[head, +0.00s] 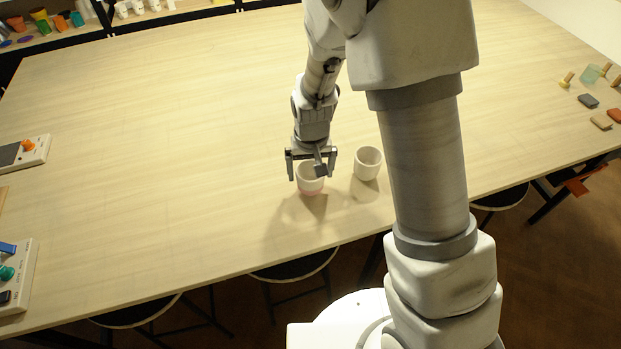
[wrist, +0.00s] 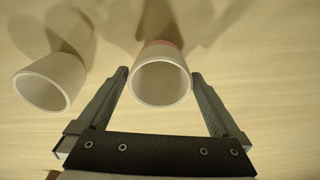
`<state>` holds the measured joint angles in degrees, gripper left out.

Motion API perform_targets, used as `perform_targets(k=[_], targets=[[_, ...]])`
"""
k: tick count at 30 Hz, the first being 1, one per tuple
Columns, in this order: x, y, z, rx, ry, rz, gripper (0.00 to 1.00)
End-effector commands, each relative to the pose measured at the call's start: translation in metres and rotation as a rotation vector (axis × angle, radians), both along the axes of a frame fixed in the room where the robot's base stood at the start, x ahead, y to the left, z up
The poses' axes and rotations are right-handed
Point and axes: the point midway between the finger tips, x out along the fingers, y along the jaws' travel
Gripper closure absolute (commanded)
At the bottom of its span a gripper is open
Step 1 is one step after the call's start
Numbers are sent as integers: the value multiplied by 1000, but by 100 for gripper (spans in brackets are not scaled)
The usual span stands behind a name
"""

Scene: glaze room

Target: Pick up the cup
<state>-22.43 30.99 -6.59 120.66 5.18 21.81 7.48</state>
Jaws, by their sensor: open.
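Two white cups stand upright on the pale wooden table (head: 180,130). One cup (head: 309,186) has a pinkish band near its base and is under my gripper (head: 311,172). The other cup (head: 368,163) is plain white and stands a little to its right. In the wrist view the banded cup (wrist: 161,80) is between the tips of my gripper (wrist: 160,78), with a finger on each side. The fingers are open, and narrow gaps seem to show beside the cup. The plain cup (wrist: 50,82) is outside the left finger. My gripper hides part of the banded cup's rim in the head view.
Small devices with knobs (head: 22,153) sit at the table's left edge. Several small blocks (head: 588,101) lie at the far right. A shelf with cups (head: 140,8) stands behind the table. Stools (head: 293,267) are tucked under the front edge. The table's middle is clear.

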Motion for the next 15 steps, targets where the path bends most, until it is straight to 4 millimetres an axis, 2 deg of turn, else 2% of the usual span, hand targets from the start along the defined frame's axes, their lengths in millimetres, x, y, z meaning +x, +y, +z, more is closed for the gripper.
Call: perform_targets(k=[2,12,14,15], targets=[[0,0,0,0,0,0,4],[0,0,0,0,0,0,65],[0,0,0,0,0,0,76],[0,0,1,0,-1,0,77]])
